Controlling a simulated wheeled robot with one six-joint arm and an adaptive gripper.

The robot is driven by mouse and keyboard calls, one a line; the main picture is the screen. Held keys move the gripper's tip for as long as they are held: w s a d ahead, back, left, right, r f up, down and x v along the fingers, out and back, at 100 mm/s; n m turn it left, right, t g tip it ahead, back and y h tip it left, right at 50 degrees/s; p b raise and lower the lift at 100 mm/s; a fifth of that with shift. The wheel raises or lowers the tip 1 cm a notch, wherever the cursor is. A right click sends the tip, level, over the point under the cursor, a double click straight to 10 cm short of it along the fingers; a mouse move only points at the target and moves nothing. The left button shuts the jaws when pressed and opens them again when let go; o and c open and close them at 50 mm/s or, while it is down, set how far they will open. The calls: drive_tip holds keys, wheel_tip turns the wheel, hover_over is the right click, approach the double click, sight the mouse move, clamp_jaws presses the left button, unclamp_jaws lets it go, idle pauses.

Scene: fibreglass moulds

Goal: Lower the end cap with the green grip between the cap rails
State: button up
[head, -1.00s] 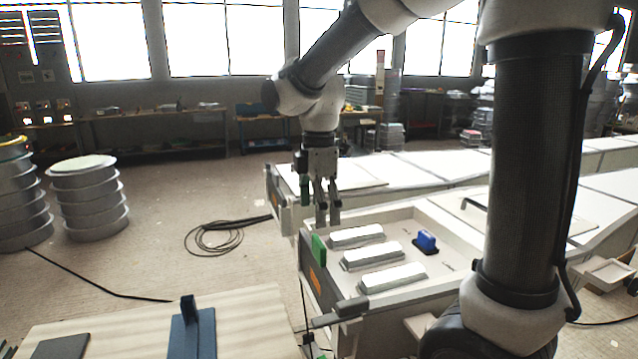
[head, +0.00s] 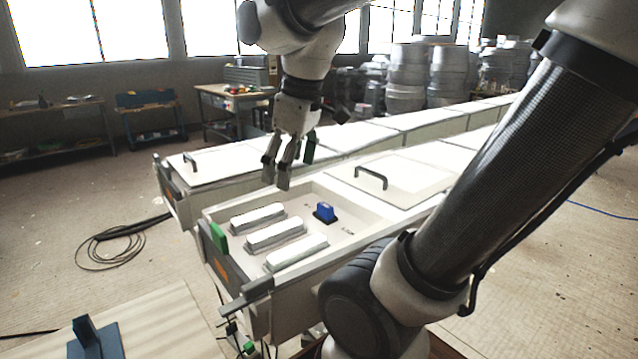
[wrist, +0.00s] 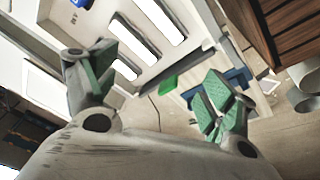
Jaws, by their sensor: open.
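The green grip (head: 218,238) stands above the rim at the left corner of the open mould's near end. Below and beside it is a dark end panel (head: 232,272) with an orange mark, seemingly the end cap; I cannot tell how deep it sits. I cannot clearly make out the cap rails. A green block, likely the grip, also shows in the wrist view (wrist: 169,84). My gripper (head: 276,178) is open and empty, above the mould's far left side, apart from the green grip. Its green-padded fingers (wrist: 155,85) are spread in the wrist view.
The open mould (head: 345,262) holds several white bars (head: 275,234) and a blue-gripped block (head: 325,212). A lid with a black handle (head: 371,176) lies behind. A second mould (head: 215,170) runs alongside. A bench (head: 150,310) with a blue part (head: 90,340) stands at front left.

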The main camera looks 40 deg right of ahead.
drive_tip(key=s+d+f+m+t, duration=0.1)
drive_tip(key=s+d+f+m, duration=0.2)
drive_tip(key=s+m, duration=0.3)
drive_tip(key=shift+t, duration=0.3)
drive_tip(key=shift+d+r, duration=0.1)
idle(0.7)
